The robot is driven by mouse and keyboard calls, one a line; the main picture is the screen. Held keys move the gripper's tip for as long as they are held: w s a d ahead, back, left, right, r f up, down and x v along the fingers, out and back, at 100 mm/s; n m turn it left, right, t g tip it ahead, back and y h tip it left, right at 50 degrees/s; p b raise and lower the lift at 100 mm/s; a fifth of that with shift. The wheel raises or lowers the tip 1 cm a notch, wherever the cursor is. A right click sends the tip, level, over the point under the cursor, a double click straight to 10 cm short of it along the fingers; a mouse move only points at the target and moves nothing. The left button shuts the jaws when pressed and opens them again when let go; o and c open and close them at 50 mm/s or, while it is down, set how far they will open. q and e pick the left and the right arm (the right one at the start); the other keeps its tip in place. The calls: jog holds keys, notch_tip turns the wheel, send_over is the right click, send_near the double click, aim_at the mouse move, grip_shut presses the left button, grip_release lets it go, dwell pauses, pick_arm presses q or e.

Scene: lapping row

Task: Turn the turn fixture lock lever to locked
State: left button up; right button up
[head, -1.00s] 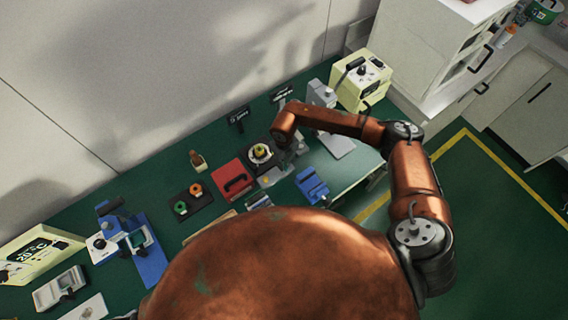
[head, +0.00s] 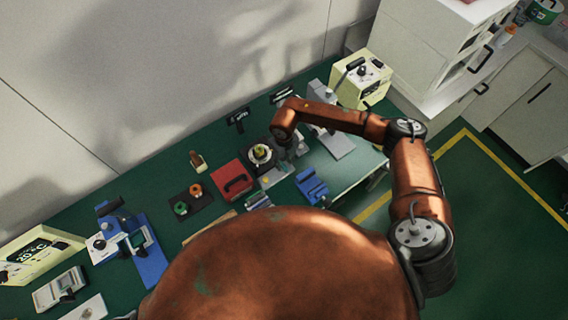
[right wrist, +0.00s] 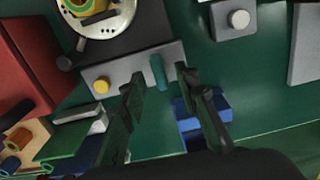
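In the right wrist view, a short teal lever (right wrist: 158,72) stands on a grey bar-shaped plate (right wrist: 127,69) that also has a yellow knob (right wrist: 101,86). I take this to be the turn fixture and its lock lever. My right gripper (right wrist: 160,76) is open, with one dark finger on each side of the lever. I cannot tell whether either finger touches it. In the head view my right gripper (head: 287,164) is small and partly hidden by its arm, over the grey plate (head: 272,176). My left gripper is not in view.
A round lapping fixture (head: 261,153) on a dark base is beside the plate, with a red box (head: 233,180) to its left. A blue fixture (head: 312,186) is close on the right. A grey stand (head: 338,145) and yellow instrument (head: 361,82) stand behind.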

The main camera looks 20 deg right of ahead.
aim_at(284, 165)
notch_tip(284, 165, up, 10)
dwell(0.3)
dwell(0.4)
